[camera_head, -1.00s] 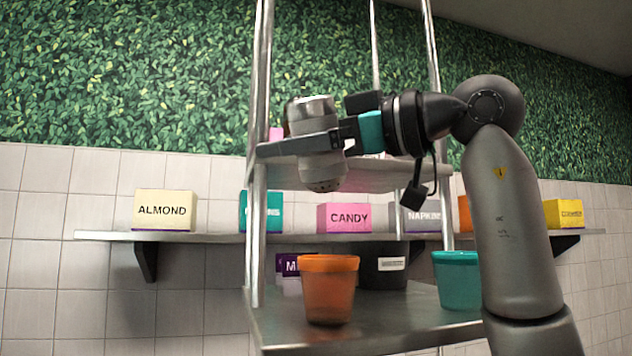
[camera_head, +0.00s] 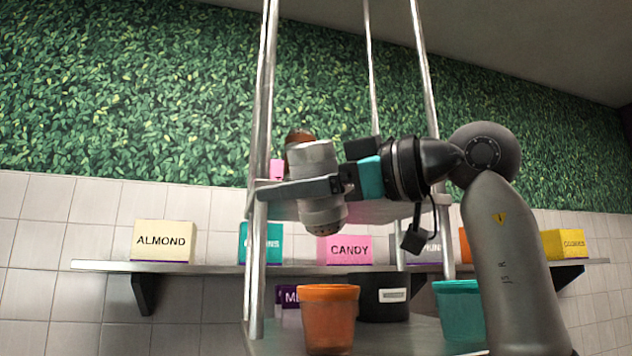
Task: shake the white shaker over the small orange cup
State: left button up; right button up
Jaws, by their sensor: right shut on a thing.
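The white shaker (camera_head: 322,214) is held upside down, its perforated end facing down and slightly tilted. My right gripper (camera_head: 318,187) is shut on the shaker's middle. The orange cup (camera_head: 329,320) stands upright on the lower metal shelf, below the shaker with a clear gap between them. The cup's inside is hidden from this low angle. My left gripper is not in view.
A teal cup (camera_head: 459,308) and a black container (camera_head: 384,297) stand near the orange cup. Metal rack posts (camera_head: 262,190) rise close to the gripper. A wall shelf (camera_head: 200,267) behind holds ALMOND (camera_head: 164,240) and CANDY (camera_head: 345,250) boxes.

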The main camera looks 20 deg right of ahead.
notch_tip(320, 180, up, 8)
jog(key=p, duration=0.6)
jog(key=shift+p, duration=0.4)
dwell(0.5)
notch_tip(320, 180, down, 8)
jog(key=b, duration=0.7)
dwell(1.0)
